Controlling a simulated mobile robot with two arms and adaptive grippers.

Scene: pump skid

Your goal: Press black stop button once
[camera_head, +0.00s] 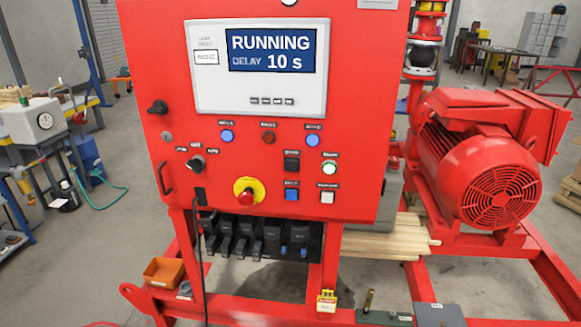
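A red control panel (350,140) faces me and fills the middle of the head view. The small labels are too blurred to read. A red mushroom button on a yellow disc (246,192) is lower left of the black button. The screen (272,51) reads "RUNNING, DELAY 10 s". Neither of my grippers is in view.
A black rotary switch (196,163) and a door handle (163,178) are on the panel's left. Black modules (270,238) hang below it. A red motor (480,160) stands at right, and an orange bin (164,272) at lower left. The panel's front is unobstructed.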

